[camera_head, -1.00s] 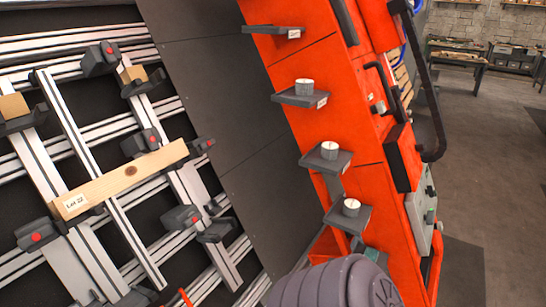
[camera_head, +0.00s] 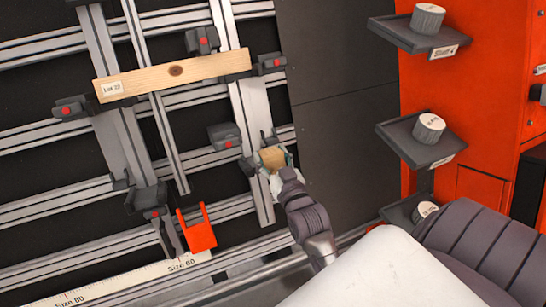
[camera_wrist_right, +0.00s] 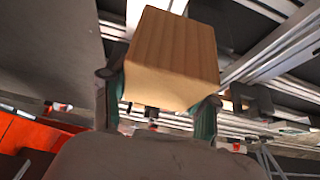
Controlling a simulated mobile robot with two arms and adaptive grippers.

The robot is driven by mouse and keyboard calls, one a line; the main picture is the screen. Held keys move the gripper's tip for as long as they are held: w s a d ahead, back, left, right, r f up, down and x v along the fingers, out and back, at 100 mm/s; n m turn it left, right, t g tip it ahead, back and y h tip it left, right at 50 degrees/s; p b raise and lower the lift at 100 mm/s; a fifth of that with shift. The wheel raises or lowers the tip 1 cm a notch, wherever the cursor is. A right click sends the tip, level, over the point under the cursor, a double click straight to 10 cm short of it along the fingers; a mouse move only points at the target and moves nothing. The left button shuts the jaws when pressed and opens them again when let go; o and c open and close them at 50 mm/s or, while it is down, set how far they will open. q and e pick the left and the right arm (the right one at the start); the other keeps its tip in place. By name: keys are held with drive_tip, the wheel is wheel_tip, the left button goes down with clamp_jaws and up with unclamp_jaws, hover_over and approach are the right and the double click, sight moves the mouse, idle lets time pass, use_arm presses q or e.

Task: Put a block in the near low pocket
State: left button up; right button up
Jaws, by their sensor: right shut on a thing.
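My right gripper (camera_head: 274,164) is shut on a small light wooden block (camera_head: 272,156), with a finger on each side of it. In the right wrist view the block (camera_wrist_right: 172,58) fills the upper middle between the fingers. In the head view the block is at a dark low pocket (camera_head: 247,166) on the right upright rail. The gripper hides part of this pocket, and I cannot tell whether the block is seated in it. My left gripper is not in view.
A long board (camera_head: 205,69) labelled Lot 22 lies between clamps above. A red bracket (camera_head: 197,230) and a ruler strip (camera_head: 85,288) are at lower left. An orange cabinet (camera_head: 480,120) with shelves bearing round weights (camera_head: 429,127) stands to the right. The dark panel (camera_head: 340,120) between is clear.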

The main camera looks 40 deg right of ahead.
drive_tip(key=shift+w+a+f+b, duration=0.1)
drive_tip(key=shift+w+f+b, duration=0.2)
drive_tip(key=shift+w+b, duration=0.2)
drive_tip(key=shift+w+f, duration=0.2)
drive_tip(key=shift+w, duration=0.05)
drive_tip(key=shift+w+d+f+b, duration=0.35)
drive_tip(key=shift+w+b, duration=0.3)
drive_tip(key=shift+b, duration=0.2)
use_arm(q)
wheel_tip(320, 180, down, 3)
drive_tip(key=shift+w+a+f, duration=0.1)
use_arm(e)
drive_tip(key=shift+w, duration=0.25)
drive_tip(key=shift+s, duration=0.1)
